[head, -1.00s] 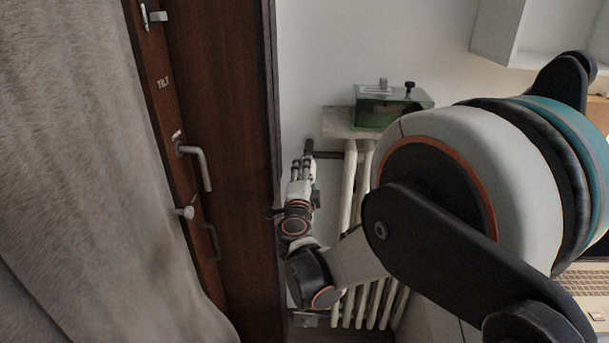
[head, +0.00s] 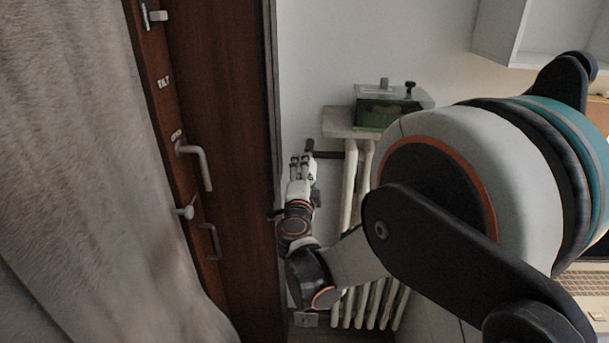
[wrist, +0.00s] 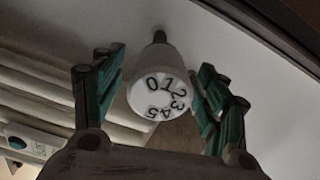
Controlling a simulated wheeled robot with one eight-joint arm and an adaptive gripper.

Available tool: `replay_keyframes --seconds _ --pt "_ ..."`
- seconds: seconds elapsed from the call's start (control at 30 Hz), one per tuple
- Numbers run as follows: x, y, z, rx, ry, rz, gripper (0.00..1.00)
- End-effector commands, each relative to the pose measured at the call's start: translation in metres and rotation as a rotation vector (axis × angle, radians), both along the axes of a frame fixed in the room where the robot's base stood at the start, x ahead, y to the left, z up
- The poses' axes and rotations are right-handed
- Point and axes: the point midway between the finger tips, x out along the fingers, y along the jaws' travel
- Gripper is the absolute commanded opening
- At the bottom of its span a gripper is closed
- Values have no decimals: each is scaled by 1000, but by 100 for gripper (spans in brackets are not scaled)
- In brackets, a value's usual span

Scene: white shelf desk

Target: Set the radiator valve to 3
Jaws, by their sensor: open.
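The radiator valve knob (wrist: 158,75) shows in the middle of the wrist view, a white cylinder with black digits 0 to 5 around its end face. The digit 1 is near the top of the face, with 3 toward the right. My gripper (wrist: 155,85) is open, its green-padded fingers on both sides of the knob, with a gap showing on each side. In the head view my gripper (head: 300,163) is beside the upper left of the white radiator (head: 349,190). The knob cannot be made out there; a dark pipe (head: 328,154) shows beside the fingers.
A dark wooden door or window frame (head: 225,130) with metal handles (head: 196,163) stands close left of my gripper. A grey curtain (head: 80,150) hangs farther left. A green box (head: 385,107) sits on a ledge (head: 345,123) above the radiator. A small device (wrist: 35,140) shows at the wrist view's lower left.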

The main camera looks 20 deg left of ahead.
Motion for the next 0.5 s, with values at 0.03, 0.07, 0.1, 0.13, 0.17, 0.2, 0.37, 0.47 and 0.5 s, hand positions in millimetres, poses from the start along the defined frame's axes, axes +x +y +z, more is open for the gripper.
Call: replay_keyframes --seconds 0.03,0.07,0.1,0.13,0.17,0.2,0.37,0.47,0.5 --pt "0 0 0 0 0 0 67" --pt "-1 0 0 0 0 0 67" --pt "-3 0 0 0 0 0 67" --pt "-4 -1 0 0 0 0 67" --pt "-7 -1 0 0 0 1 67" --pt "-11 -2 0 0 0 1 67" --pt "-39 -8 0 0 0 2 67" --pt "-60 -14 0 0 0 1 67" --pt "-68 -15 0 0 0 2 67"
